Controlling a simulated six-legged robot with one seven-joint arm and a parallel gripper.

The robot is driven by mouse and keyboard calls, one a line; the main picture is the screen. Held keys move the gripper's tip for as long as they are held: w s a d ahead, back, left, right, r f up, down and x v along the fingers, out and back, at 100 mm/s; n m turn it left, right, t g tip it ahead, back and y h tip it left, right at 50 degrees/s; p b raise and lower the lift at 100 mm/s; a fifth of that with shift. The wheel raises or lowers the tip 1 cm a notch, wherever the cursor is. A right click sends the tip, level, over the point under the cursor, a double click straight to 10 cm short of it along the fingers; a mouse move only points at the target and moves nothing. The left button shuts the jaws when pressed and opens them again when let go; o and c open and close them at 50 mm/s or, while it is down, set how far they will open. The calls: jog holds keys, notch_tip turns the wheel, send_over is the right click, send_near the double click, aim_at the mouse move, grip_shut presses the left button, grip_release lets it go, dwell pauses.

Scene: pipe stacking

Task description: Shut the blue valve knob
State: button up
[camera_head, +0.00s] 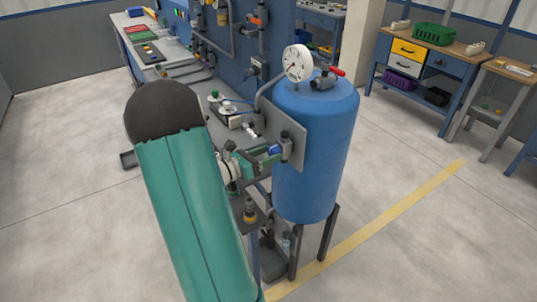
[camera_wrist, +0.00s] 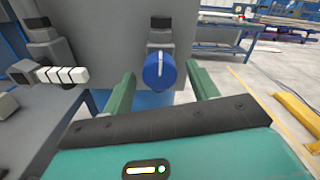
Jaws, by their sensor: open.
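The blue valve knob (camera_wrist: 160,71) shows in the wrist view, round with a raised light ridge that stands about upright. It sits on a dark fitting on the grey panel (camera_wrist: 110,40). My gripper (camera_wrist: 160,82) is open, with one green finger to the left of the knob and one to the right. Gaps show between the knob and both fingers. In the head view my gripper (camera_head: 262,155) is at the grey plate (camera_head: 297,152) on the side of the blue tank (camera_head: 315,140); the knob is small there and partly hidden by the gripper.
A white ribbed handle (camera_wrist: 62,75) sticks out left of my gripper in the wrist view. A gauge (camera_head: 298,62) and a red-handled valve (camera_head: 326,77) top the tank. A workbench (camera_head: 165,55) stands behind. Open floor lies right of the tank.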

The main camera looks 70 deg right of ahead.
jog(key=shift+s+d, duration=0.2)
jog(key=shift+d, duration=0.05)
jog(key=c, duration=1)
